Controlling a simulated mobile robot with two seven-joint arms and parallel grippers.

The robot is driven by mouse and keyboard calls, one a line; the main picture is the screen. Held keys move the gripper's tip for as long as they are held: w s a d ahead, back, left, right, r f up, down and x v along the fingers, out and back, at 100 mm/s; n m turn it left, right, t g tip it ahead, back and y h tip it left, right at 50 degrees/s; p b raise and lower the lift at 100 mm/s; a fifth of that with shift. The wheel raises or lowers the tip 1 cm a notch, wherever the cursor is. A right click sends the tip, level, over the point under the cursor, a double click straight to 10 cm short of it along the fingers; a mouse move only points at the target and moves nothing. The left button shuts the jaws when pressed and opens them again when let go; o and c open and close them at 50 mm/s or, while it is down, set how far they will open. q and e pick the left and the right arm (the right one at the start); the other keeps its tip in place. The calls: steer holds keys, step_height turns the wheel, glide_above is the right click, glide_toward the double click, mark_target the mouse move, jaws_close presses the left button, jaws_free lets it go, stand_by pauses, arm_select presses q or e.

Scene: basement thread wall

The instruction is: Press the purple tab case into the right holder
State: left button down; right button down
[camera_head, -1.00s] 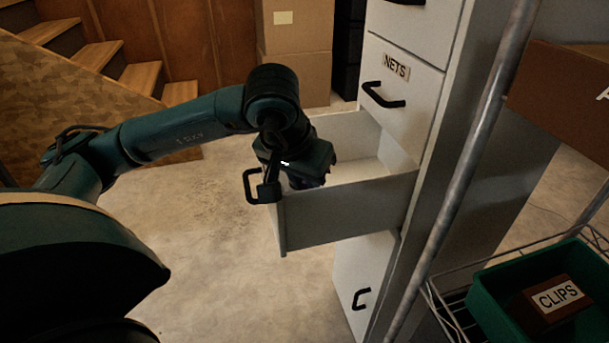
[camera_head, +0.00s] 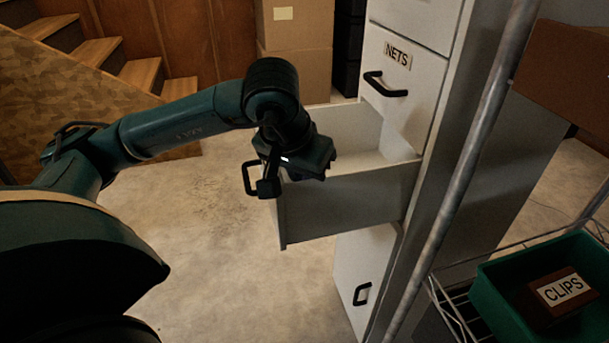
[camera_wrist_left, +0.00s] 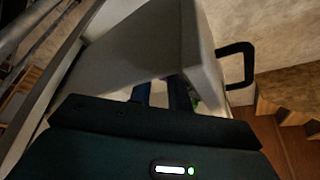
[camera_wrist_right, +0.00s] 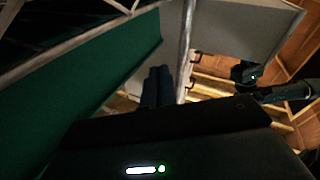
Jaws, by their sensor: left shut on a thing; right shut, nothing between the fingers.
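My left gripper (camera_head: 304,178) reaches down over the open drawer (camera_head: 350,203), just behind its front panel. Its own body hides the fingertips in the head view. In the left wrist view its two dark fingers (camera_wrist_left: 160,94) point past the drawer's panel (camera_wrist_left: 160,45). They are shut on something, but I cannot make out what. I cannot pick out the purple tab case or the right holder in any view. My right gripper (camera_wrist_right: 157,85) is shut and empty, its fingers together, beside a green bin wall (camera_wrist_right: 110,85) in the right wrist view.
The drawer's black handle (camera_head: 250,178) is close to my left wrist. A shut drawer labelled NETS (camera_head: 398,55) sits above. Bare floor (camera_head: 210,250) lies left of the drawer.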

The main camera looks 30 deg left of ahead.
arm_select(q)
steer(key=shift+f, duration=0.25)
arm_select(e)
steer(key=shift+f, duration=0.25)
arm_select(q)
steer(key=shift+f+b, duration=0.4)
steer(key=shift+b, duration=0.25)
steer(key=c, duration=1.3)
jaws_free()
steer(key=shift+d+f, duration=0.1)
steer(key=shift+s, duration=0.1)
arm_select(e)
steer(key=shift+w+f, duration=0.1)
arm_select(q)
steer(key=shift+s+r+p, duration=0.15)
steer(key=shift+r+p, duration=0.2)
steer(key=shift+r, duration=0.25)
steer(key=shift+o, duration=0.3)
steer(key=p+v, duration=0.3)
steer(key=v, duration=0.8)
steer(key=shift+s+r+p, duration=0.1)
steer(key=shift+r+p, duration=0.2)
steer(key=shift+r, duration=0.35)
arm_select(e)
steer(key=shift+w+d+r+m+g+h, duration=0.15)
steer(key=shift+d+r+m+g+h, duration=0.45)
steer(key=shift+h, duration=0.4)
steer(key=shift+f, duration=0.1)
